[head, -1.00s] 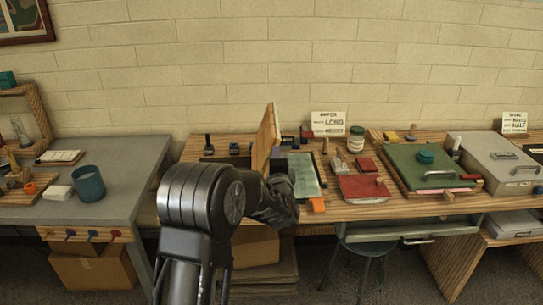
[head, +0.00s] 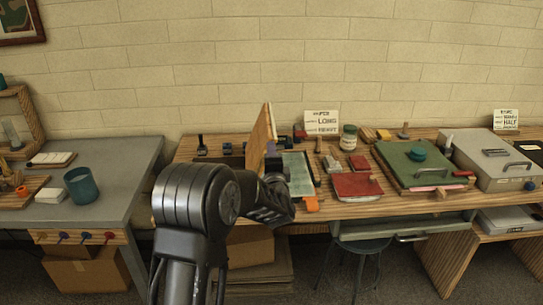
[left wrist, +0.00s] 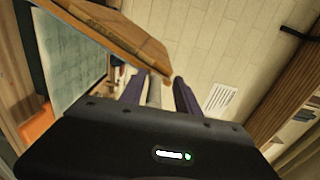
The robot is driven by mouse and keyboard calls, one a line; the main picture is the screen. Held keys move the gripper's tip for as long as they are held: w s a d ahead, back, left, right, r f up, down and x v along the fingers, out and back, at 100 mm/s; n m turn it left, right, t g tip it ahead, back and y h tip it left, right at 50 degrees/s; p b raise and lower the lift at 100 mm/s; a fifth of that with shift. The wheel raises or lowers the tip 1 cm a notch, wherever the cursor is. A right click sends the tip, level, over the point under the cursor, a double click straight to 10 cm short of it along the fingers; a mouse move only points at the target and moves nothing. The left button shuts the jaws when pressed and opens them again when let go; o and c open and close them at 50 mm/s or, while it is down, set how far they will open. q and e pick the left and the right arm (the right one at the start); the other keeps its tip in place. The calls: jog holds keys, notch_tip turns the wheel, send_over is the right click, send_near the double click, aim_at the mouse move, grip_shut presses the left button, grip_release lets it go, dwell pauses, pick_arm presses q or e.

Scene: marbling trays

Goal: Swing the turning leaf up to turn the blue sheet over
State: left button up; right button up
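The turning leaf (head: 262,137) is a wooden board standing steeply on the bench; its edge and face also show at the top of the left wrist view (left wrist: 115,32). The pale blue-green sheet (head: 299,172) lies flat just right of the leaf, and also shows at left in the wrist view (left wrist: 75,58). My left gripper (left wrist: 160,85) is beside the leaf, on the sheet's side, its two fingers apart. A greyish shape shows between the fingers; I cannot tell whether it is held or behind them. In the head view my arm hides most of the gripper. My right gripper is not in view.
An orange block (head: 311,204) is at the bench's front edge. A red pad (head: 357,185), a jar (head: 349,137) and a green board (head: 413,163) stand to the right. A grey table with a teal cup (head: 83,187) is at left.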

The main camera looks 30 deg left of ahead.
pick_arm(q)
jog(key=shift+f, duration=0.15)
jog(key=shift+s+d, duration=0.4)
jog(key=shift+s, duration=0.15)
jog(key=b+v, duration=0.1)
jog(key=v, duration=0.5)
jog(key=shift+s+b, duration=0.15)
jog(key=shift+b, duration=0.15)
jog(key=shift+d, duration=0.1)
